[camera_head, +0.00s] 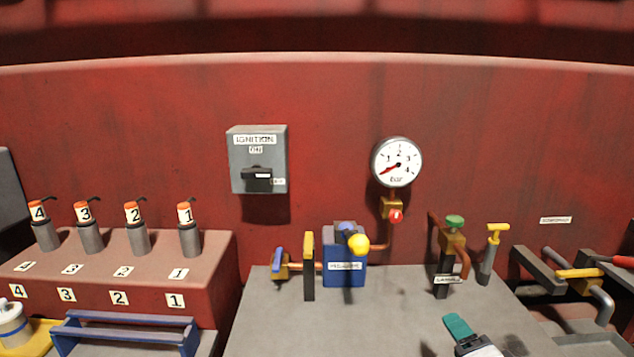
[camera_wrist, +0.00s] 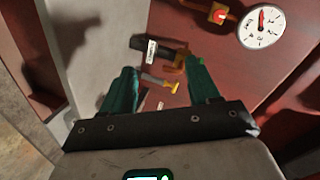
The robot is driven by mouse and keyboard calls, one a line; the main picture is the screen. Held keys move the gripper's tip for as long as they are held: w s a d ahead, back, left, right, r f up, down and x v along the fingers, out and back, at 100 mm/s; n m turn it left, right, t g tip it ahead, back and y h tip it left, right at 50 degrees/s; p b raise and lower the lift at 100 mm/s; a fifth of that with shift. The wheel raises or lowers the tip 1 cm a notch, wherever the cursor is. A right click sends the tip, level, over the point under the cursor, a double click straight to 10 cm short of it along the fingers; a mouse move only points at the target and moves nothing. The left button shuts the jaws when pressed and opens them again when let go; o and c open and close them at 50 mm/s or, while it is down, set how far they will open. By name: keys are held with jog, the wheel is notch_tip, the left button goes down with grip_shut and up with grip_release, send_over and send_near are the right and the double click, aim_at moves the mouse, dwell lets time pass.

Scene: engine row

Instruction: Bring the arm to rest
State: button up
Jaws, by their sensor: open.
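My gripper (camera_wrist: 159,66) shows in the wrist view as two teal fingers set wide apart. It is open and nothing is held between them. In the head view my gripper (camera_head: 458,328) is at the lower right, over the front of the grey bench, partly cut off by the bottom edge. In the wrist view a brass valve on a labelled black block (camera_wrist: 150,50) lies beyond and between the fingers. A yellow-handled piece (camera_wrist: 160,83) shows there too. Contact with them cannot be told from this view.
The grey bench (camera_head: 290,325) carries a blue unit (camera_head: 343,269), a green-topped valve (camera_head: 455,221) and a yellow-handled pump (camera_head: 497,231). A pressure gauge (camera_head: 397,162) and an ignition box (camera_head: 257,160) are on the red wall. Numbered plugs (camera_head: 189,240) stand left. Bare bench lies left of my gripper.

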jog(key=s+d+f+n+g, duration=0.3)
jog(key=s+f+n+g, duration=0.1)
jog(key=s+f, duration=0.4)
jog(key=s+d+f+n+g, duration=0.3)
jog(key=s+f+n+g, duration=0.1)
jog(key=s+f, duration=0.3)
jog(key=s+a+f+n+g, duration=0.1)
jog(key=s+f+n+g, duration=0.1)
jog(key=s, duration=0.7)
jog(key=s+a+f+n+g+p, duration=0.1)
jog(key=s+f+n+g, duration=0.2)
jog(key=s+f, duration=0.3)
jog(key=s+g, duration=0.1)
jog(key=s, duration=0.2)
jog(key=shift+a+n, duration=0.15)
jog(key=shift+n, duration=0.15)
